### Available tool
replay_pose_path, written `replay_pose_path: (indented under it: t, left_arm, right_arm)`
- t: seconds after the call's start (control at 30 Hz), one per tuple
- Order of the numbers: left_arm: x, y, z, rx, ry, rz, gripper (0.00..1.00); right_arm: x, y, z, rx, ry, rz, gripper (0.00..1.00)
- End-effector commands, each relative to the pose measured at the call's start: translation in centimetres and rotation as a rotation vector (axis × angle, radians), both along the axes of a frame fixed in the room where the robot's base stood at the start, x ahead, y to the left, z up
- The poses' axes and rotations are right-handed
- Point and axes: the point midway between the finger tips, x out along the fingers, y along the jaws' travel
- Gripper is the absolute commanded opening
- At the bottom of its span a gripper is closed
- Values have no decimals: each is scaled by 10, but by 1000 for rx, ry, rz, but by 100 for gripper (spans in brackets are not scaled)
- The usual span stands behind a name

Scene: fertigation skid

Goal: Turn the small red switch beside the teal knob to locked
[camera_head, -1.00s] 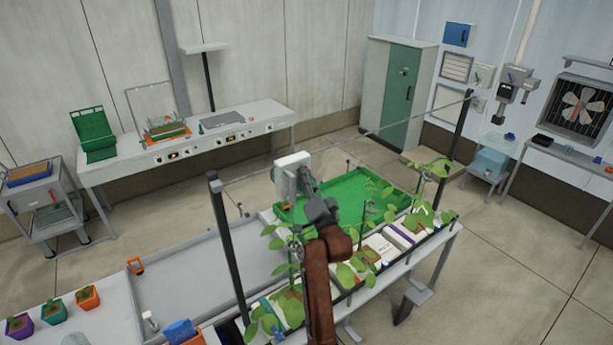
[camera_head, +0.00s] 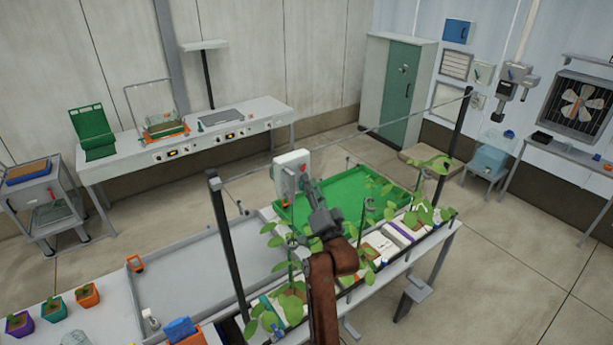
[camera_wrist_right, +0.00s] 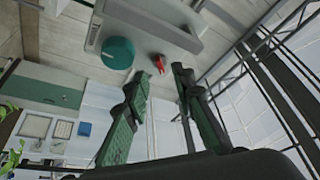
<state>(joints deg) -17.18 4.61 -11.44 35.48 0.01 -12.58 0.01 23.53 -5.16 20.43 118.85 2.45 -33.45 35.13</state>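A white panel box (camera_head: 283,172) stands over the green tray, with a small red spot (camera_head: 303,168) on its face. In the right wrist view, the teal round knob (camera_wrist_right: 118,53) and the small red switch (camera_wrist_right: 159,63) beside it sit on a pale grey box (camera_wrist_right: 172,30). My right gripper (camera_head: 312,186) is just in front of the panel box. Contact is not visible. My left gripper is not in view.
Leafy plants (camera_head: 290,300) stand along the bench close to my right arm. A thin bar (camera_head: 345,142) spans two dark posts (camera_head: 228,250). The green tray (camera_head: 345,200) lies below the gripper. The grey bench tray (camera_head: 185,280) to the left is mostly clear.

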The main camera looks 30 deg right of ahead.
Motion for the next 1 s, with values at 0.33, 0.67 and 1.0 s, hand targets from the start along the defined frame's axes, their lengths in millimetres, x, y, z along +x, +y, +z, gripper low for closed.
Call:
replay_pose_path:
  t: [0.33, 0.67, 1.0]
  left_arm:
    - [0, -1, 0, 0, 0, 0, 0]
    - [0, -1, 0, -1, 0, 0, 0]
    - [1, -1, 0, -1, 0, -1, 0]
  right_arm:
    - [-59, 13, -17, 1, 1, 0, 24]
    - [-68, 15, -19, 1, -1, 1, 24]
    - [-68, 15, -19, 0, 0, 0, 24]
